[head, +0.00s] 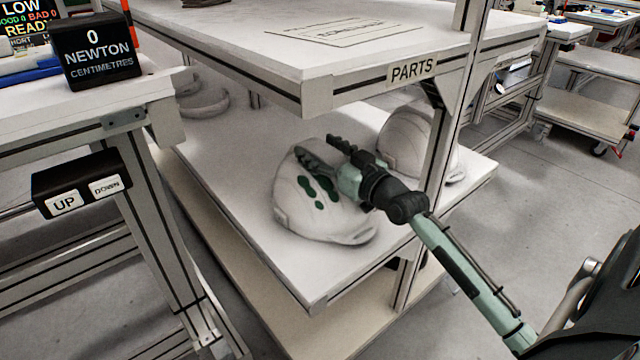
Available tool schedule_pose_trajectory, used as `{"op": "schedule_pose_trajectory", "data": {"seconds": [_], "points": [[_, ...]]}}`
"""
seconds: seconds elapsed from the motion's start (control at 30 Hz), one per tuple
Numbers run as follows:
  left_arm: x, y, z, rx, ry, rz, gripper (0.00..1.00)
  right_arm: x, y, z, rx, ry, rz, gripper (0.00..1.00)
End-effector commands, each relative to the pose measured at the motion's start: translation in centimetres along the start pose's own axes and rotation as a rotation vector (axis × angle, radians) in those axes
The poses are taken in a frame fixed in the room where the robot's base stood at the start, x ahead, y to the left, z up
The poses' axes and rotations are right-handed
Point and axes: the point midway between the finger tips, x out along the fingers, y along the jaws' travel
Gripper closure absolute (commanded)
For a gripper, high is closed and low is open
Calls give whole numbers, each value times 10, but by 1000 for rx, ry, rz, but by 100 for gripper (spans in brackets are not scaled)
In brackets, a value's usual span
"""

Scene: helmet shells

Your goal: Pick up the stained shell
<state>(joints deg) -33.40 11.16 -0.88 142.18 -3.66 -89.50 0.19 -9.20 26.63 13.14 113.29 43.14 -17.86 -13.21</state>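The stained shell (290,205) is a white helmet shell with several dark green spots on its side. It rests on the lower shelf (310,285) of the parts rack, near the front edge. My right gripper (314,146) comes in from the right and is over the top of the stained shell. Its two dark fingers are spread apart with nothing seen between them. Whether a finger touches the shell cannot be told. The gripper and wrist hide part of the shell's upper right side. My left gripper is not in view.
A second white shell (402,137) sits close behind on the right, partly behind a rack post (442,150). Another shell (205,103) lies far left on the shelf. The upper shelf (290,45) overhangs the back. A workbench with an up/down control box (82,183) stands left.

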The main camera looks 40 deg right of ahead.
Motion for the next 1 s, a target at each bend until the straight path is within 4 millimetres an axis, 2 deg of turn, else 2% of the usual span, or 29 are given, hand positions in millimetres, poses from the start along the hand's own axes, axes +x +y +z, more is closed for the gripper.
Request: {"op": "schedule_pose_trajectory", "data": {"seconds": [0.07, 0.47, 1.0], "points": [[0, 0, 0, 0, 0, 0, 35, 0, 0, 0, 0, 0, 0, 51], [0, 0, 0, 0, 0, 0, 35, 0, 0, 0, 0, 0, 0, 100], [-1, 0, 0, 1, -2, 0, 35, 0, 0, -9, 0, 5, 0, 100]]}}
